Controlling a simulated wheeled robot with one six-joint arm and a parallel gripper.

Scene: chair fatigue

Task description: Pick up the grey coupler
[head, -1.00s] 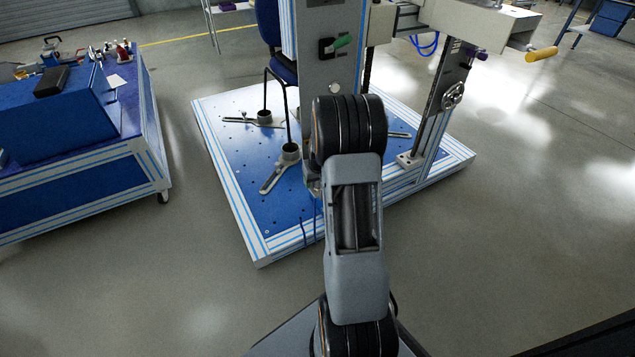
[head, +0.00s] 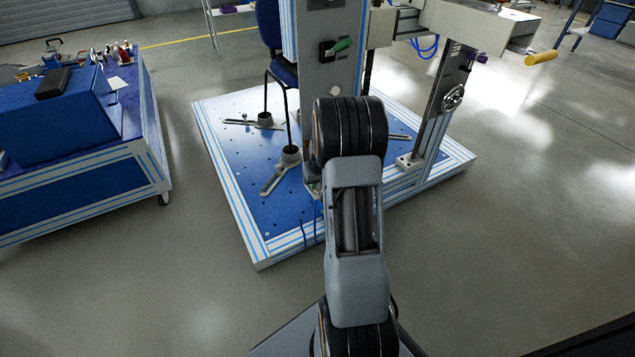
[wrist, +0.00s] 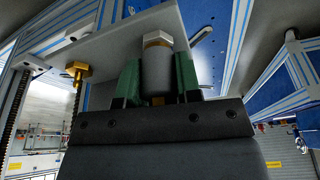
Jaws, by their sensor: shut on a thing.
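The grey coupler (wrist: 157,72) is a short grey cylinder in the wrist view, with a brass-coloured nut (wrist: 157,38) at its upper end. My gripper (wrist: 157,80) has green fingers on both sides of the coupler and is shut on it. The nut's upper end meets a flat grey plate (wrist: 112,42). I cannot tell whether the coupler is still attached there. In the head view my arm hides the coupler and my gripper.
A brass fitting (wrist: 79,71) hangs from the plate left of my gripper. The test rig's blue base (head: 246,200) stands in front of me, with a rig column (head: 325,60) on it. A blue workbench (head: 70,190) stands left. Open floor (head: 540,230) lies right.

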